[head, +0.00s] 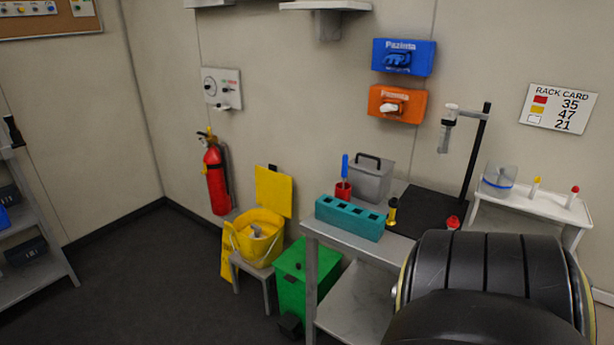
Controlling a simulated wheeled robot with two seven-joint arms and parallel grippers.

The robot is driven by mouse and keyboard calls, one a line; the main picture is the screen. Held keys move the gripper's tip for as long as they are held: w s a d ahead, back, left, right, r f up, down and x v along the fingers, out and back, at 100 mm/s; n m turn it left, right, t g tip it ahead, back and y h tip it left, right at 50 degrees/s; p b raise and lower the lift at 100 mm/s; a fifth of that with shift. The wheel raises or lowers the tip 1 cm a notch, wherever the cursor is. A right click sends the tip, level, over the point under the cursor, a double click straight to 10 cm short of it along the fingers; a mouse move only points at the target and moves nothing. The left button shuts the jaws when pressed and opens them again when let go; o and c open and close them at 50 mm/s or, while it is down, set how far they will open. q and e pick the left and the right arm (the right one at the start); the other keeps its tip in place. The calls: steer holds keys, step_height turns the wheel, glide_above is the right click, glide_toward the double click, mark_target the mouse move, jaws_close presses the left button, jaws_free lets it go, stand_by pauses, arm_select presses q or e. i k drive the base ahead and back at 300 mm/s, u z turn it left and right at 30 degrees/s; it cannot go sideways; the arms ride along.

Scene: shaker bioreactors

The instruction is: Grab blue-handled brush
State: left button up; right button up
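A blue-handled brush (345,166) stands upright in a small red cup (343,191), its blue handle pointing up. The lower part of the brush is hidden inside the cup. The cup is on the grey metal table (330,236), behind a teal block with square holes (350,218) and left of a grey box with a dark handle. Neither of my grippers shows in the head view. A large black rounded part, seemingly mine, fills the lower right and hides part of the table.
A grey lidded box (371,179), a yellow-and-black item (392,211) and a dark stand (470,165) share the table. A green bin (308,277), a yellow bucket (257,238) and a fire extinguisher (216,178) stand left of it. Dark floor at left is clear.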

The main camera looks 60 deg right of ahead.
mark_target(344, 159)
steer(key=z, duration=0.7)
steer(key=i, duration=1.25)
steer(key=z, duration=1.25)
